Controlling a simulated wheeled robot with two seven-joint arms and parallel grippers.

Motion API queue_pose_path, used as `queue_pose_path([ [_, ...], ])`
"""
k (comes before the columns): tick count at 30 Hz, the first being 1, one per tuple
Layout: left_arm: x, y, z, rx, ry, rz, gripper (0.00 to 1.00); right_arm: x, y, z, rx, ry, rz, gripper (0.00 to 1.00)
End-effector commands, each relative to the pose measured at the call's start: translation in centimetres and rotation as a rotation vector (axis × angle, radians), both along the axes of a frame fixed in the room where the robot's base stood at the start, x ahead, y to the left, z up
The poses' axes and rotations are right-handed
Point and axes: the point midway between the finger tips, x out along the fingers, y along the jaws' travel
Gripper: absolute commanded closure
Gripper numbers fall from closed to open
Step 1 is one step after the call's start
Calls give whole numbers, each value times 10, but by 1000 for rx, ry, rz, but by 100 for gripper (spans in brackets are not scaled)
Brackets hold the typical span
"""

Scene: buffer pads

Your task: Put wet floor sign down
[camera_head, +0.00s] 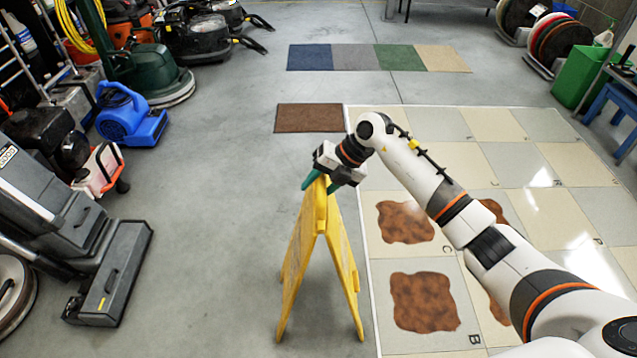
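The yellow wet floor sign (322,215) stands upright as an A-frame with its legs spread. Its feet appear to touch the grey floor, just left of the tiled area's white edge. My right gripper (322,182) is at the top of the sign, with its green-tipped fingers around the top edge. It seems closed on the sign, though the far finger is partly hidden. My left gripper is not in view.
The tiled area (465,155) with brown stains (423,301) lies to the right. A brown mat (309,118) and a strip of coloured mats (378,57) lie behind. Cleaning machines and a blue blower (130,116) line the left. The floor left of the sign is clear.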

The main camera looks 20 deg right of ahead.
Motion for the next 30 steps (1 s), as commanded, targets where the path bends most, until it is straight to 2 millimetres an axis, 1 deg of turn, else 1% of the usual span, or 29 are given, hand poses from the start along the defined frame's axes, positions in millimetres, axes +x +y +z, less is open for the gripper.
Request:
queue_pose_path([
  [10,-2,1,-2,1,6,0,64,1,1,3,4,-4,-1,58],
  [14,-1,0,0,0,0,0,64,1,1,9,5,-5,0,58],
  [17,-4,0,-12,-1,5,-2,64,1,1,20,6,-7,0,58],
  [18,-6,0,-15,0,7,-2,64,0,-5,26,3,-9,-1,58],
  [20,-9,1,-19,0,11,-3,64,-2,-13,37,2,-8,-1,58],
  [24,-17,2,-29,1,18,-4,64,-7,-31,65,2,-9,-2,58],
  [30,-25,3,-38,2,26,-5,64,-14,-53,97,3,-9,-1,58],
])
